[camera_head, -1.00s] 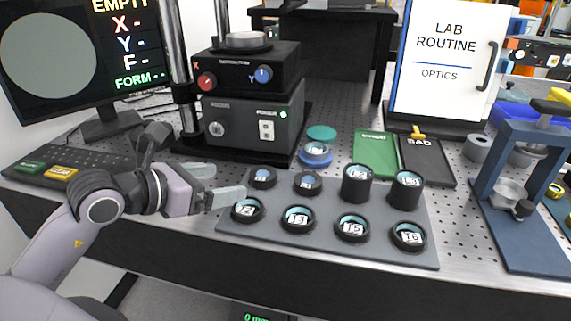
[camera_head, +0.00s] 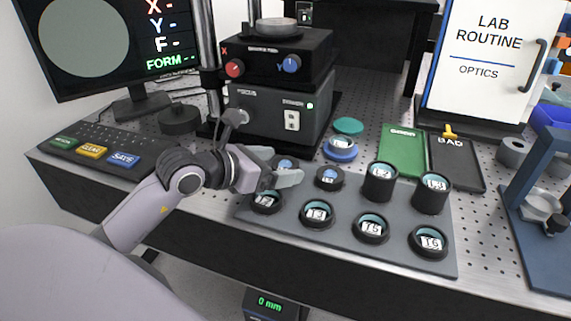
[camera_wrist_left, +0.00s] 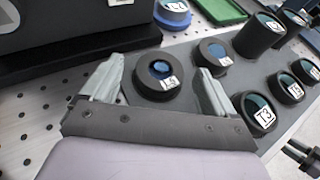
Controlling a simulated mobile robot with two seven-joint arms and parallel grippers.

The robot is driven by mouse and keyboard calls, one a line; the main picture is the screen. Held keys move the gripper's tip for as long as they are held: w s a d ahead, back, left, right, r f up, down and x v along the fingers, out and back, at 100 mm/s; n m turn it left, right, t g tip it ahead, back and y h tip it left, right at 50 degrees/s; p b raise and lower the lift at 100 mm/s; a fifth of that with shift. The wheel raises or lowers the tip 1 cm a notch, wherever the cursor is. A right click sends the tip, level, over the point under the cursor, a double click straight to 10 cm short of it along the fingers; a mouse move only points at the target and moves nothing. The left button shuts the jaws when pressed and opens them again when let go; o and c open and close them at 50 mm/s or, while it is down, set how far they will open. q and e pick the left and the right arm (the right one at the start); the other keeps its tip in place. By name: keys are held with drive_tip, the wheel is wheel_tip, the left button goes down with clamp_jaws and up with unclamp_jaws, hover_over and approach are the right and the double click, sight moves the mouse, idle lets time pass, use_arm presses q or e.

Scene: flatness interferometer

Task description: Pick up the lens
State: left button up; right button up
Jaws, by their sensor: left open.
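Several round black-rimmed lenses stand on a grey mat (camera_head: 250,221). My left gripper (camera_head: 287,166) is open at the mat's left end, with its fingers at a small low lens (camera_head: 284,162) in the back row. In the left wrist view this lens (camera_wrist_left: 158,75) appears between the open fingers (camera_wrist_left: 161,66), with no visible grip on it; its label is too blurred to read. Another low lens (camera_head: 329,178) sits to its right. The front row holds lenses labelled T2 (camera_head: 267,201), T3 (camera_head: 317,213), T5 (camera_head: 371,227) and T6 (camera_head: 428,242). My right gripper is out of view.
Two tall lens holders (camera_head: 380,182) stand at the back right of the mat. The black instrument (camera_head: 275,115) rises close behind my left gripper. A blue ring piece (camera_head: 340,149), green tray (camera_head: 402,150) and black BAD tray (camera_head: 456,162) lie behind. A blue stand (camera_head: 540,185) is at right.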

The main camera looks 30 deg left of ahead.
use_arm(q)
drive_tip(key=shift+w+d+f, duration=0.2)
drive_tip(key=shift+w, duration=0.2)
drive_tip(key=c, duration=1.2)
